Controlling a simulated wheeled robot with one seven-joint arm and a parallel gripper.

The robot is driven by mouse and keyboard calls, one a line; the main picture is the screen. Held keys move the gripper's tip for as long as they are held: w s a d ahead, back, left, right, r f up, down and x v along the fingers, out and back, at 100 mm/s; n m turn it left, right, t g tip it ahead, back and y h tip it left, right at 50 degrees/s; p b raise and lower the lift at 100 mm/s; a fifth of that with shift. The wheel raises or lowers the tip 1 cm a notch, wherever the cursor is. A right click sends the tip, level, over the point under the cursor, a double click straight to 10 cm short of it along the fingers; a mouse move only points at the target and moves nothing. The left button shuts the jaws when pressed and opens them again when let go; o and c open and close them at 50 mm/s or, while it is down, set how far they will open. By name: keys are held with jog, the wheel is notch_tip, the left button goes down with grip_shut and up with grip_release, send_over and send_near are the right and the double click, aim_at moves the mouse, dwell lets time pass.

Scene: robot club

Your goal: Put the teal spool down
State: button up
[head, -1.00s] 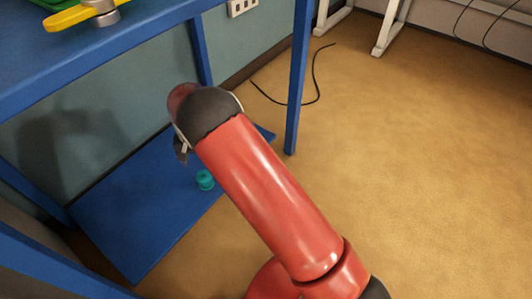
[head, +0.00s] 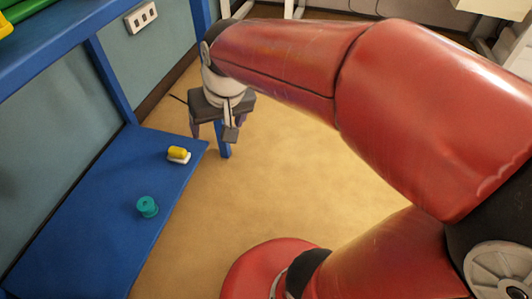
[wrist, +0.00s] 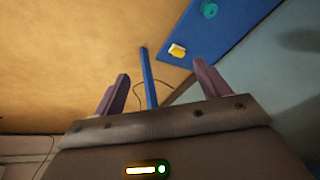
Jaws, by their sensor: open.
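The teal spool (head: 147,206) stands upright on the blue lower shelf (head: 95,228), near its right edge. It also shows in the wrist view (wrist: 209,9) at the top, on the same shelf. My gripper (head: 213,136) is open and empty in the head view, above and to the right of the shelf's far end, well apart from the spool. In the wrist view my gripper's two fingers (wrist: 160,88) are spread wide with nothing between them but the floor and a blue table leg behind.
A yellow and white block-like object (head: 179,154) lies on the shelf beyond the spool; it also shows in the wrist view (wrist: 177,50). A blue table leg (head: 112,80) rises at the shelf's back. The tan floor (head: 230,200) right of the shelf is clear.

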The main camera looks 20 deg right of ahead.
jog(key=s+d+t+h, duration=0.1)
jog(key=s+d, duration=0.4)
jog(key=s, duration=0.6)
jog(key=shift+s+d+f+t, duration=0.15)
jog(key=shift+s+d+t, duration=0.05)
jog(key=shift+s+t, duration=0.1)
